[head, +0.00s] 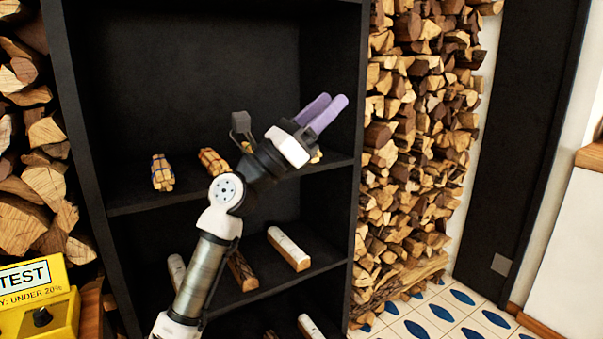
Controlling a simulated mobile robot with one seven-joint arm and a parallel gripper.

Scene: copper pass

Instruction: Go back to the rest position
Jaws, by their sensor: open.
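My gripper (322,112) is raised in front of the black shelf unit (357,215), near its right upright. Its two purple fingers point up and to the right. They are apart, with nothing seen between them. My arm comes up from the bottom of the head view and hides part of the shelves behind it.
The middle shelf holds a bundle of sticks with blue ties (162,173) and another bundle (213,161). Firewood stacks (415,150) flank the unit. A yellow tester (38,305) stands at lower left. Tiled floor (455,315) shows at lower right.

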